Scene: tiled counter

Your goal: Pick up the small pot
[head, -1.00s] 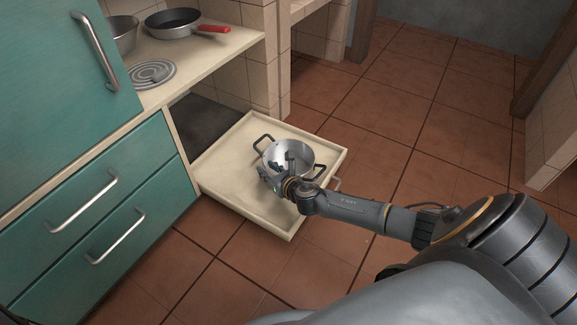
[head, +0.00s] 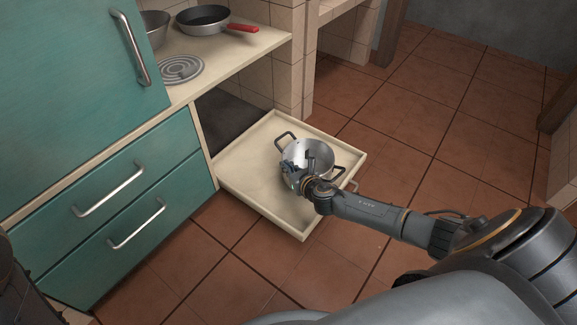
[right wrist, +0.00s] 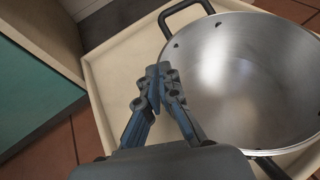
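The small pot (head: 322,150) is a silver metal pot with two dark handles. It stands upright in the pulled-out cream drawer (head: 240,192). In the right wrist view the pot (right wrist: 245,80) fills the right side, with one handle at its top left. My right gripper (head: 293,168) is at the pot's near-left rim. In the right wrist view its fingers (right wrist: 162,78) are drawn together over the left rim, just below that handle. They look shut on the rim, and they hide the contact itself. My left gripper is not visible.
Teal drawers with metal handles (head: 115,190) stand at left. On the counter above are a pan with a red handle (head: 204,20), another metal pot (head: 155,28) and a coil burner (head: 181,69). The tiled floor (head: 400,120) right of the drawer is open.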

